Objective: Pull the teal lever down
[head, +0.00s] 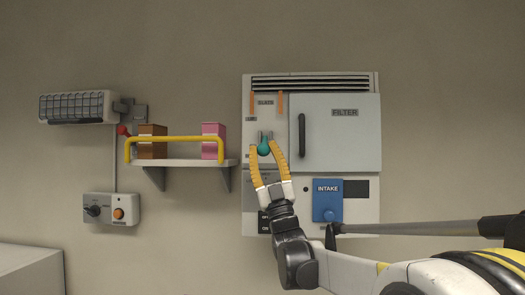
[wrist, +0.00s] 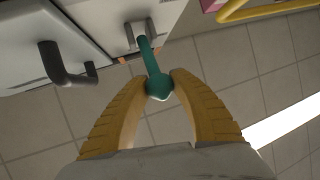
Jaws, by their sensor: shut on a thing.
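The teal lever (head: 264,147) sits on the left part of a grey wall unit, under the SLATS label. In the wrist view the lever (wrist: 151,62) is a teal rod with a rounded knob, coming out of a grey bracket (wrist: 139,33). My gripper (head: 265,147) has its yellow fingers around the knob. In the wrist view my gripper (wrist: 159,86) is shut on the knob, one fingertip at each side. The lever's pivot is partly hidden in the head view.
A FILTER door (head: 350,135) with a dark handle (head: 301,136) is right of the lever. A blue INTAKE cover (head: 327,200) is below it. A shelf (head: 185,162) with a yellow rail and two boxes is at left. A control box (head: 111,209) hangs lower left.

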